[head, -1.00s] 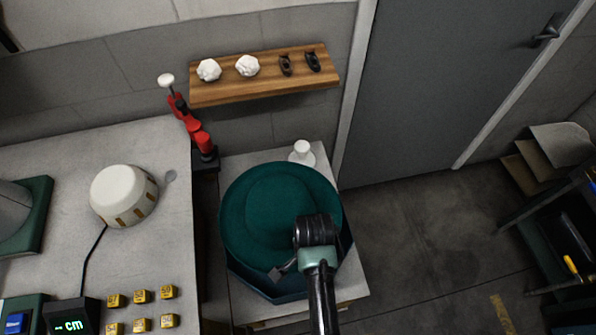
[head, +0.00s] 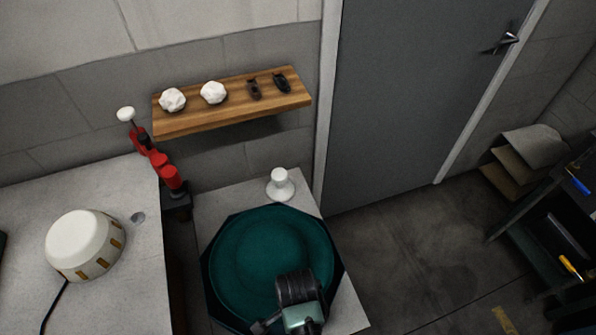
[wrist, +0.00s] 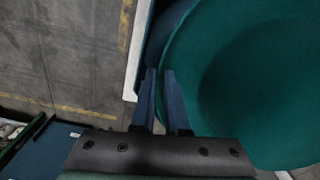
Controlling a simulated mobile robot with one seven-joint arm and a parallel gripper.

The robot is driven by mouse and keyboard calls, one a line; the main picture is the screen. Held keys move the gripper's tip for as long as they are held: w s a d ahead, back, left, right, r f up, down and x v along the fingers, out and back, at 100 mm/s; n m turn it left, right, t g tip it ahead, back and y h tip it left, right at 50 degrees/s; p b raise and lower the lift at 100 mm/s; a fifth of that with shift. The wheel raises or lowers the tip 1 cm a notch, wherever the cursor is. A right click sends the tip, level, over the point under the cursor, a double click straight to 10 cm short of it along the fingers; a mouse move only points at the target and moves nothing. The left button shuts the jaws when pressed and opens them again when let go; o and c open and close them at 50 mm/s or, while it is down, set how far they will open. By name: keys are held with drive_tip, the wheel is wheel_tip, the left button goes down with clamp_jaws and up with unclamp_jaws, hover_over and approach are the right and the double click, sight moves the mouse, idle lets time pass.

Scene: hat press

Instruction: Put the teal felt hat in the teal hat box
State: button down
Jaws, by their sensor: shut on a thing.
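The teal felt hat (head: 262,250) lies brim outward within the rim of the dark teal octagonal hat box (head: 208,285) in the head view. The box rim shows around the hat at the back and sides. My gripper (head: 268,325) is at the near edge of the hat, and the arm covers part of the brim. In the wrist view the fingers of my gripper (wrist: 160,75) are shut at the edge of the hat (wrist: 225,50), close to the box wall (wrist: 166,28). The pinched part of the brim is hard to make out.
The box stands on a pale table (head: 335,300) with a white knob-shaped stand (head: 280,185) behind it. A wooden shelf (head: 235,103) hangs above.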

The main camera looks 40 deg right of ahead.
drive_tip(key=shift+f+b, duration=3.55)
drive_tip(key=shift+f, duration=2.35)
drive_tip(key=c, duration=0.8)
unclamp_jaws()
drive_tip(key=shift+c, duration=0.2)
wheel_tip(320, 180, up, 13)
drive_tip(key=shift+a+r+p, duration=0.1)
drive_tip(key=shift+a+p, duration=0.05)
drive_tip(key=shift+p, duration=0.75)
